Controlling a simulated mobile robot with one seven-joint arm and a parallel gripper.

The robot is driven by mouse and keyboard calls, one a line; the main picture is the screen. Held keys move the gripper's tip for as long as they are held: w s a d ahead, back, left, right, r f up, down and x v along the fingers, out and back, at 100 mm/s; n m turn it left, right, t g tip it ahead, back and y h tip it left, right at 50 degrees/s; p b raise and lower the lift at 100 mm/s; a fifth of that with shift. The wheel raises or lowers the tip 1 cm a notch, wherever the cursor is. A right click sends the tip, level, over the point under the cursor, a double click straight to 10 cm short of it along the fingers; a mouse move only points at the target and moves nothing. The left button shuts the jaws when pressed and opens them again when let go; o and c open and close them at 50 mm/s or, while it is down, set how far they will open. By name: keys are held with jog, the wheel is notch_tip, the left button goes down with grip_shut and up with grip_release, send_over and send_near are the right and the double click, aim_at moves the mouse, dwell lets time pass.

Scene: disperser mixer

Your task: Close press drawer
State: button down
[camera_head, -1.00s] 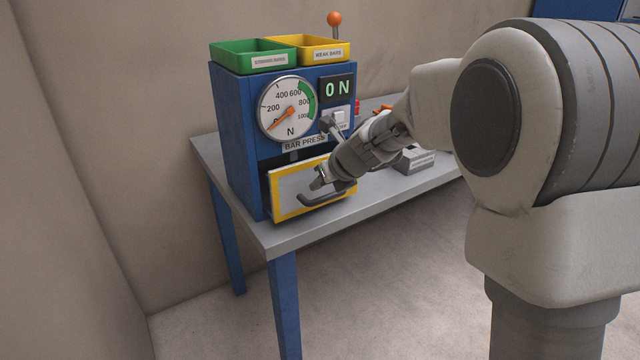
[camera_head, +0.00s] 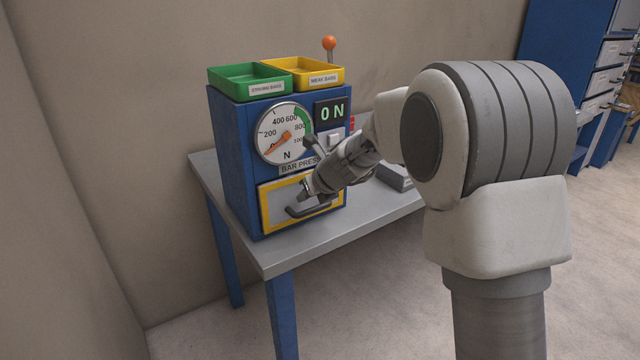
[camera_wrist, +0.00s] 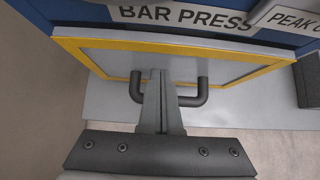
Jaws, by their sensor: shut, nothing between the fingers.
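The press drawer (camera_head: 278,208) is a grey front with a yellow border, low in the blue bar press (camera_head: 232,150). Its front now sits about flush with the press face in the head view. The drawer front also shows in the wrist view (camera_wrist: 112,62), below the BAR PRESS label. Its dark handle (camera_head: 312,208) sticks out from the front. My gripper (camera_head: 306,190) is at the drawer front by the handle. In the wrist view its fingers (camera_wrist: 158,75) are together and empty, and overlap the handle bar; contact is unclear.
The press stands on a grey table (camera_head: 290,258) with blue legs. A green tray (camera_head: 245,82) and a yellow tray (camera_head: 305,74) sit on top, with an orange-knobbed lever (camera_head: 329,43) behind. A grey box (camera_head: 394,178) lies right of the press. Blue cabinets (camera_head: 570,50) stand at far right.

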jog(key=s+d+r+n+p, duration=0.3)
jog(key=s+d+r+n, duration=0.1)
jog(key=s+r, duration=0.45)
jog(key=s+d+r+n+p, duration=0.4)
jog(key=s+d+r, duration=0.1)
jog(key=s+r, duration=0.35)
jog(key=s+d+r+n+g+h+p, duration=0.1)
jog(key=s+d+n, duration=0.3)
jog(key=s+n, duration=0.6)
jog(key=s+d+r+n+h+p, duration=0.2)
jog(key=s+d+n+h+p, duration=0.2)
jog(key=s+n, duration=0.6)
jog(key=shift+s+d+n+g, duration=0.4)
jog(key=shift+d+n, duration=0.1)
jog(key=shift+n, duration=0.1)
